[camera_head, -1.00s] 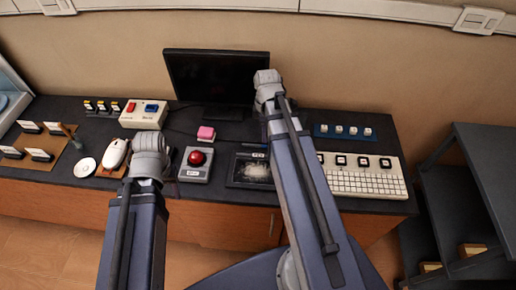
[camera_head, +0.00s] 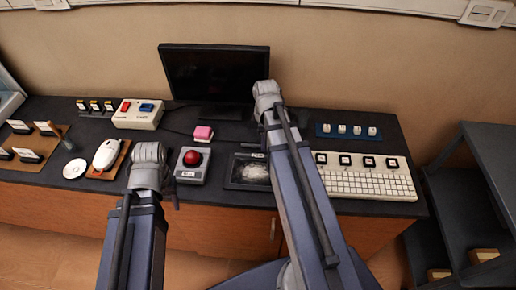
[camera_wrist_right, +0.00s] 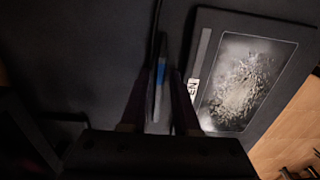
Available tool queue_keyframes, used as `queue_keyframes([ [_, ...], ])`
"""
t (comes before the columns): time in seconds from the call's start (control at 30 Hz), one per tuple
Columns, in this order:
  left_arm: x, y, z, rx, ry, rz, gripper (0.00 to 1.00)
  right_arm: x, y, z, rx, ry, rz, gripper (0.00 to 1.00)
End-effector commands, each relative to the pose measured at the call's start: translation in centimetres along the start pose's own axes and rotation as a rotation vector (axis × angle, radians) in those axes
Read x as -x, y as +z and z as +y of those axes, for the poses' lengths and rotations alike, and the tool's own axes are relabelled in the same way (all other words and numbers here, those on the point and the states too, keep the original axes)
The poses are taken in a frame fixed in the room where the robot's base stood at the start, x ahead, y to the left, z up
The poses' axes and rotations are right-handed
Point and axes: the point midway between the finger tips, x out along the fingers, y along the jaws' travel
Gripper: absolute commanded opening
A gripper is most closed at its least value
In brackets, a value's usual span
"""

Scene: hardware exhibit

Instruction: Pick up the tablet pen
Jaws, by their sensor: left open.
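The tablet pen (camera_wrist_right: 160,75), a thin dark stick with a blue part, shows in the right wrist view beside the tablet (camera_wrist_right: 197,70). My right gripper (camera_wrist_right: 159,98) has its two fingers apart, one on each side of the pen, with a narrow gap on both sides. In the head view my right arm hides its own fingers and the pen. The dark tablet (camera_head: 234,180) with a pale picture lies just left of that arm. My left gripper (camera_head: 168,188) is in front of the desk, mostly hidden by its wrist.
A red-button box (camera_head: 190,175) stands left of the tablet, and a white keyboard (camera_head: 365,185) lies right of my arm. A monitor (camera_head: 212,75) stands behind.

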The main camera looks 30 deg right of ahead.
Motion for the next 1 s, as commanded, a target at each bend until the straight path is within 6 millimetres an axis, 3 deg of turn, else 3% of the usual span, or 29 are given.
queue_keyframes([
  [0.07,0.07,0.0,-0.01,0.0,0.0,0.0,0.5,0.07,0.0,0.0,0.0,0.0,0.0,0.29],
  [0.33,0.06,0.0,-0.01,0.0,0.0,0.0,0.5,0.07,0.01,0.0,0.0,0.0,0.0,0.0],
  [1.0,0.42,0.03,-0.04,0.0,0.0,0.0,0.5,0.42,0.01,0.0,0.0,0.0,0.0,0.0],
])
